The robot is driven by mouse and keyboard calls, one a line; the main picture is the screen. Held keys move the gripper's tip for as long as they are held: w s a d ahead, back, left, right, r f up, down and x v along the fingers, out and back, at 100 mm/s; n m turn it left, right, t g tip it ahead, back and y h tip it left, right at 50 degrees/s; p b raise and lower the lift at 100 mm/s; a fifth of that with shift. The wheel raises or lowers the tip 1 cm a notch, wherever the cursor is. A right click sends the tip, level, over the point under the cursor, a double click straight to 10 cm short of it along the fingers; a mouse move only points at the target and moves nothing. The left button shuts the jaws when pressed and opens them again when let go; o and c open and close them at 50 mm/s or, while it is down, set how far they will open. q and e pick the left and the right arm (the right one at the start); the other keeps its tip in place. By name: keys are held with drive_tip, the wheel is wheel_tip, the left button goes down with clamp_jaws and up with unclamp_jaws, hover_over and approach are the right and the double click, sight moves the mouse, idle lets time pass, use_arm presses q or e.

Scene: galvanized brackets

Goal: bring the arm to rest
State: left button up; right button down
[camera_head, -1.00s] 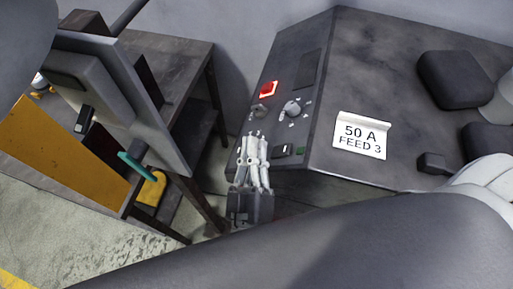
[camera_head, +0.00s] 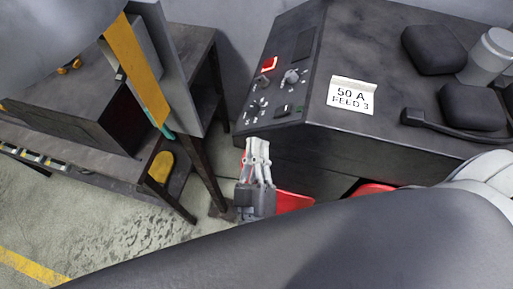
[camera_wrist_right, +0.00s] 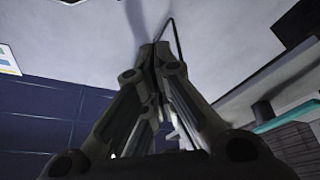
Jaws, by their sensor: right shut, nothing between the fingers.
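My right gripper (camera_head: 257,147) is in the middle of the head view, pointing up the picture. Its pale fingers are together with nothing between them. It is just in front of the lower edge of the dark control panel (camera_head: 283,65) and looks apart from it, though the gap is hard to judge. In the right wrist view the fingers (camera_wrist_right: 152,55) meet at their tips, empty, against a pale ceiling and a dark blue tiled wall. My left gripper is not in view.
The dark cabinet (camera_head: 420,60) bears a label reading "50 A FEED 3" (camera_head: 352,95), a red switch (camera_head: 268,64) and knobs. Black padded items (camera_head: 434,49) lie on top. Red objects (camera_head: 292,202) show below it. A dark workbench (camera_head: 187,60) stands left.

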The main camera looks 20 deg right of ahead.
drive_tip(key=a+f+n+g+y+b, duration=0.25)
drive_tip(key=f+y, duration=0.35)
drive_tip(key=f, duration=1.1)
drive_tip(key=a+f+n+g+y+b, duration=0.25)
drive_tip(key=f+y, duration=0.25)
drive_tip(key=f, duration=1.2)
drive_tip(key=s+d+f+m+g+h+b, duration=0.1)
drive_tip(key=s+d+f+g, duration=0.4)
drive_tip(key=f, duration=0.5)
drive_tip(key=s+d+f+m+g+b, duration=0.1)
drive_tip(key=s+d+f+g, duration=0.25)
drive_tip(key=s+f, duration=0.55)
use_arm(q)
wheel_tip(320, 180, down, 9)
drive_tip(key=b, duration=0.1)
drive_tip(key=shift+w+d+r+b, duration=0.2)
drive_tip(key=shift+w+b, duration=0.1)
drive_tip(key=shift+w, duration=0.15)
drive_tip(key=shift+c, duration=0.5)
use_arm(e)
drive_tip(key=s+d+f+m+g+h, duration=0.2)
drive_tip(key=s+d+f+g, duration=0.3)
drive_tip(key=s+d+f, duration=0.4)
drive_tip(key=s+d+m, duration=0.1)
drive_tip(key=s, duration=0.1)
drive_tip(key=shift+s+d+f+m, duration=0.2)
drive_tip(key=shift+s+f+m, duration=0.1)
drive_tip(key=shift+s+m, duration=0.1)
drive_tip(key=shift+w, duration=0.15)
